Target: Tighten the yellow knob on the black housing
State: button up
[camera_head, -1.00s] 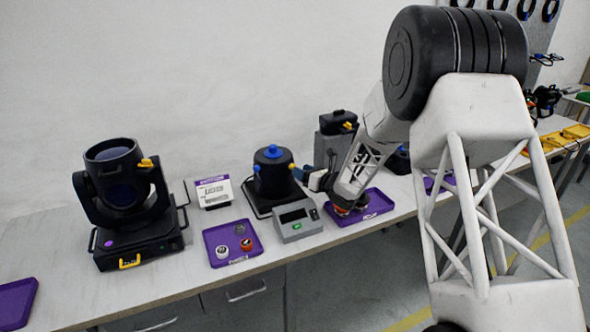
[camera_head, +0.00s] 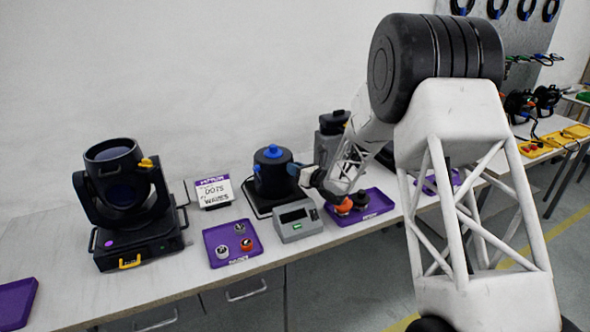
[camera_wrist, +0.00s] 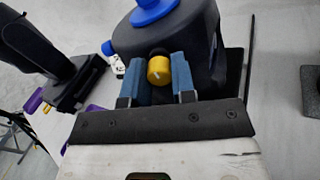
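The black housing (camera_head: 273,176) stands upright on a dark base on the bench, with a blue knob (camera_head: 273,152) on top. In the wrist view the housing (camera_wrist: 195,35) fills the top middle. Its yellow knob (camera_wrist: 158,69) sticks out towards the wrist camera, with a mark on its face. My gripper (camera_wrist: 160,72) has one blue finger on each side of the yellow knob, very close to it. I cannot tell whether the fingers press on it. In the head view my gripper (camera_head: 300,171) is at the housing's right side and hides that knob.
A grey box with a display (camera_head: 296,222) stands just in front of the housing. Purple trays with small parts lie left (camera_head: 215,237) and right (camera_head: 378,200) of it. A black stage lamp (camera_head: 122,195) stands at left, a white sign (camera_head: 213,190) behind.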

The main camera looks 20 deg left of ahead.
jog(key=c, duration=0.3)
